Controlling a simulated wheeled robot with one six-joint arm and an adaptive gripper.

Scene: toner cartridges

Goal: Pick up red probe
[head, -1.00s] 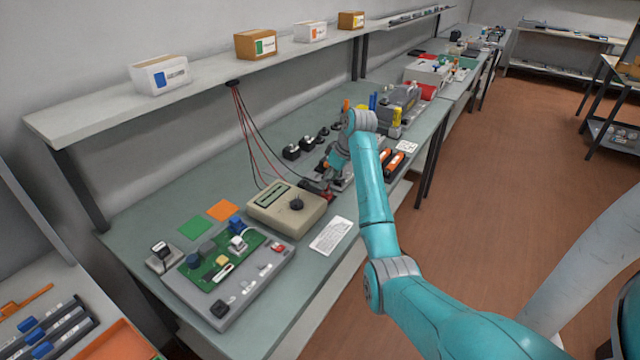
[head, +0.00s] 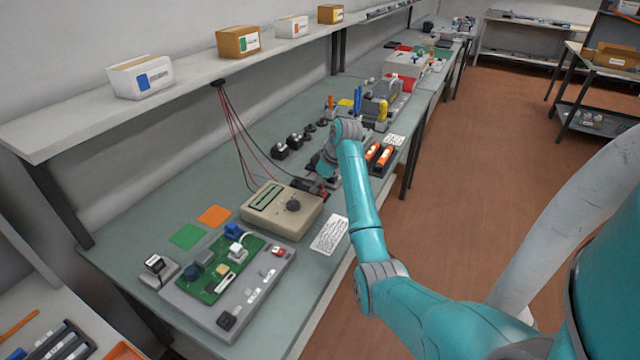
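My teal arm reaches over the bench, and my gripper (head: 318,186) points down just behind the beige meter (head: 281,211). A small red piece (head: 322,195), possibly part of the red probe, shows low beside the gripper at the meter's back right corner. Red and black leads (head: 232,125) hang from under the shelf and run down towards the meter and the gripper. The fingertips are small and dark here, partly hidden by the wrist, so I cannot tell whether they are open or hold anything.
A grey fixture with a green circuit board (head: 226,270) stands in front of the meter. A white label card (head: 329,233) lies to its right. Black knobs (head: 289,146) stand behind my gripper. Orange cylinders (head: 379,154) lie right of my wrist. A shelf (head: 190,85) overhangs the bench's back.

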